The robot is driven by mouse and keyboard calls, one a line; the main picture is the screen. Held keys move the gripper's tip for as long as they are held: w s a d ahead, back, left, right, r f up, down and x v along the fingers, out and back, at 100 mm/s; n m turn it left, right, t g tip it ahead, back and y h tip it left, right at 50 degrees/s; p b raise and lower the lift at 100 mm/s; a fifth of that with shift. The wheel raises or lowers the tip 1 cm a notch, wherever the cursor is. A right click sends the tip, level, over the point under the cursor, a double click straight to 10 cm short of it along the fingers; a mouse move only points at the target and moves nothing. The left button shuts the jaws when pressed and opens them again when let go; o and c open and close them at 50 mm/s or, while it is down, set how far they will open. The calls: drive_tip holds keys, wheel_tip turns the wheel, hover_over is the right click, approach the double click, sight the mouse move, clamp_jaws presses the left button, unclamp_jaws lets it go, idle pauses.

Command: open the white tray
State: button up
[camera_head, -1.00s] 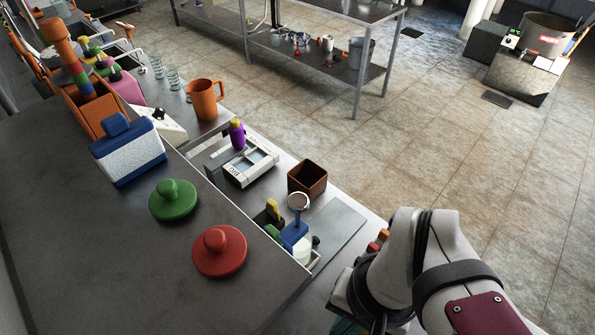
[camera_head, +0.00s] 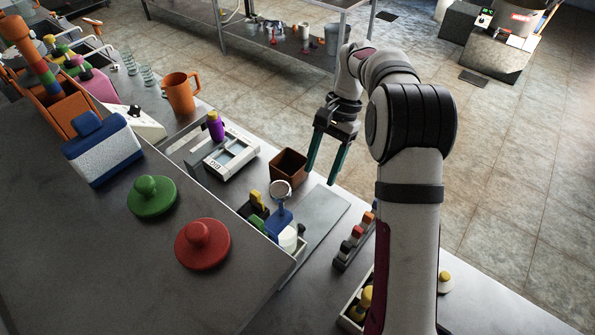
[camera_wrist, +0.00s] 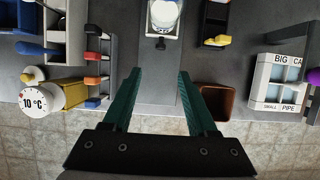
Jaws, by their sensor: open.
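The white tray (camera_head: 300,247) sticks out from beneath the edge of the dark raised counter. A white round item (camera_head: 287,238) stands in it, with a blue piece beside or over it. In the wrist view the white tray (camera_wrist: 149,32) is at the top middle, its far end cut off by the frame. A dark knob (camera_wrist: 160,44) is on its near side. My gripper (camera_head: 322,180) is open and empty, pointing down near the brown box and apart from the tray. In the wrist view my gripper (camera_wrist: 159,74) has its fingers spread, below the knob in the picture.
A grey plate (camera_head: 322,215) lies before the tray. A brown open box (camera_head: 289,168) stands close to my fingers. A dark rack with coloured pieces (camera_head: 352,243) is to the right. A white BIG/SMALL pipe case (camera_wrist: 276,78) is at the wrist view's right.

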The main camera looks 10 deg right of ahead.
sight(302, 225)
drive_tip(key=x, duration=1.6)
drive_tip(key=shift+w+d+f, duration=0.1)
drive_tip(key=shift+w, duration=0.1)
clamp_jaws()
idle(0.5)
